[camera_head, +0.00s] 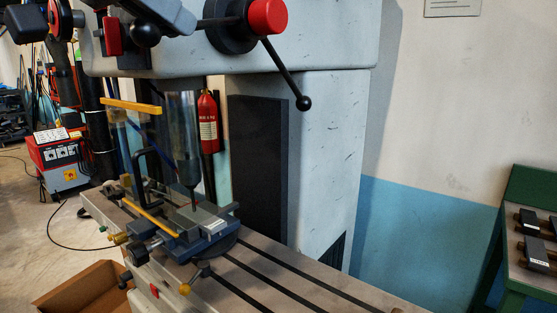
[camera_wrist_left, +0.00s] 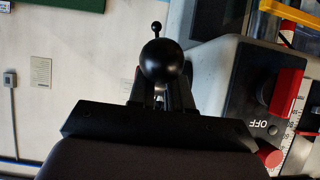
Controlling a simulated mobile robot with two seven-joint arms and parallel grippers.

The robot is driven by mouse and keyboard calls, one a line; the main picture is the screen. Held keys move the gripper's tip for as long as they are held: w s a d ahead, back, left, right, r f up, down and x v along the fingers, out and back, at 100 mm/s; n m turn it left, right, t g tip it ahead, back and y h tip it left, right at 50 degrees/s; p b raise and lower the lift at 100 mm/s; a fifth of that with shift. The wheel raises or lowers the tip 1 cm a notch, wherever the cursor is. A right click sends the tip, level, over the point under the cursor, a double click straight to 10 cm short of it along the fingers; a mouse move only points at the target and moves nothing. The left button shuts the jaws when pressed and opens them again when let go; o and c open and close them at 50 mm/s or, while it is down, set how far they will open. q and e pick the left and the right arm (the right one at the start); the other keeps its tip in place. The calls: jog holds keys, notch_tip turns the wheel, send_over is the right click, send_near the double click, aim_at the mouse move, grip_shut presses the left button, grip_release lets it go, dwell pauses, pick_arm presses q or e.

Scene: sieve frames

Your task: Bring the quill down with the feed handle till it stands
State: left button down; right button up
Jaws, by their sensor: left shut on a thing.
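The feed handle has a black hub with a red cap (camera_head: 268,16) at the top of the head view. One spoke slopes down right to a black ball knob (camera_head: 303,103). Another runs left towards a black ball (camera_head: 147,36), where my left gripper (camera_head: 143,32) is mostly hidden. In the left wrist view my left gripper (camera_wrist_left: 162,94) is shut on a black ball knob (camera_wrist_left: 165,60). The quill (camera_head: 182,125) points straight down with a thin drill bit (camera_head: 193,199) over a grey block in a blue vise (camera_head: 213,229). Whether the bit touches the block cannot be told. My right gripper is out of view.
A clear guard with a yellow top bar (camera_head: 130,105) stands left of the quill. A switch panel with red buttons (camera_wrist_left: 286,92) is close right of the held knob. The slotted table (camera_head: 290,270) is bare to the right. A cardboard box (camera_head: 82,288) lies on the floor.

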pick_arm(q)
jog(key=shift+d, duration=0.1)
dwell(0.7)
jog(key=c, duration=1.2)
grip_release()
jog(key=shift+o, duration=0.2)
jog(key=shift+r, duration=0.1)
